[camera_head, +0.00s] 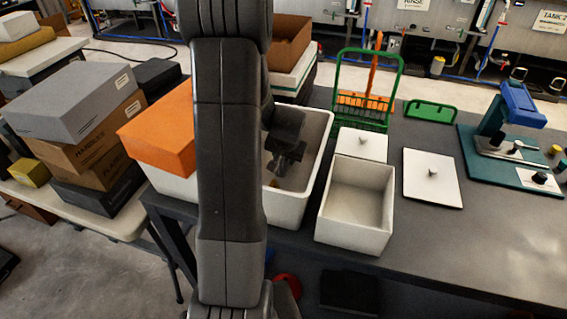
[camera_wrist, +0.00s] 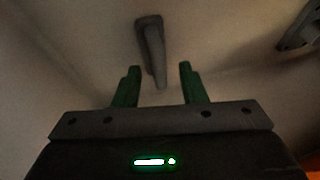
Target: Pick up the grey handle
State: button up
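The grey handle (camera_wrist: 151,45) is a long, slim piece lying in the white bin (camera_head: 309,175). In the wrist view it lies ahead of my gripper (camera_wrist: 159,69), with its near end lined up between the two green fingertips. The fingers are open with a gap between them, and I see no contact with the handle. In the head view my gripper reaches down inside the white bin; my arm hides part of the bin, and I cannot make out the handle there.
Another metal part (camera_wrist: 302,28) lies at the right in the wrist view. An orange box (camera_head: 160,133) is at the left. A green rack (camera_head: 366,85) stands behind.

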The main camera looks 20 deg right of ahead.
grip_shut()
jog(key=shift+r, duration=0.15)
